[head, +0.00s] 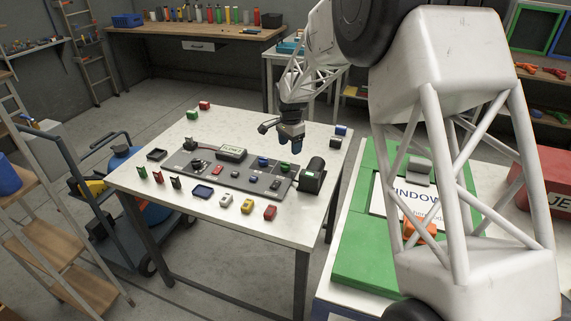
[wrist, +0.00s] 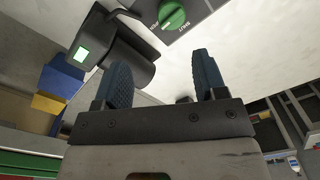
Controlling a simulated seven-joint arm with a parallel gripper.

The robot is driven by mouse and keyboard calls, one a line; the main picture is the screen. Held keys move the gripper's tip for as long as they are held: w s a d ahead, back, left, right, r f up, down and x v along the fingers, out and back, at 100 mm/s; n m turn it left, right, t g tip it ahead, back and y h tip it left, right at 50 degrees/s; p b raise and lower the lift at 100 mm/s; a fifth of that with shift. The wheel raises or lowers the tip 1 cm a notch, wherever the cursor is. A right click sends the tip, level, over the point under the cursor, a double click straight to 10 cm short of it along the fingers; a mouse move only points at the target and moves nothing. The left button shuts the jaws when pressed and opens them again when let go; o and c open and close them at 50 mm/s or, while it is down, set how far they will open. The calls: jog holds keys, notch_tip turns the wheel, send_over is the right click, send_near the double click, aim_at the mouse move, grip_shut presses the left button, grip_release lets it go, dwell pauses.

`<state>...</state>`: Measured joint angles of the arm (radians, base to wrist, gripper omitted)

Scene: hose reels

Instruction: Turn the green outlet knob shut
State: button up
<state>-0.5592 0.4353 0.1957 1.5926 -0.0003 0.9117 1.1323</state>
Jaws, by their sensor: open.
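The green knob (wrist: 174,17) shows at the top of the wrist view, round with a pale mark, on a grey panel with white lettering. In the head view the small green knob (head: 284,167) is near the right end of the grey panel (head: 213,184) on the white table. My gripper (head: 291,146) is above the table near that end of the panel, apart from the knob. In the wrist view my gripper (wrist: 164,62) has its two blue fingers spread, with nothing between them.
A black device (head: 311,175) stands at the panel's right end; it also shows in the wrist view (wrist: 113,58), with a lit green window. A green board (head: 352,240) is on the table at right.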

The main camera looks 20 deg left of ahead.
aim_at(285, 163)
jog(key=shift+w+a+f, duration=0.15)
jog(key=shift+a+f, duration=0.65)
jog(key=shift+a, duration=0.15)
jog(key=shift+f, duration=0.1)
jog(key=shift+f, duration=3.8)
jog(key=c, duration=0.9)
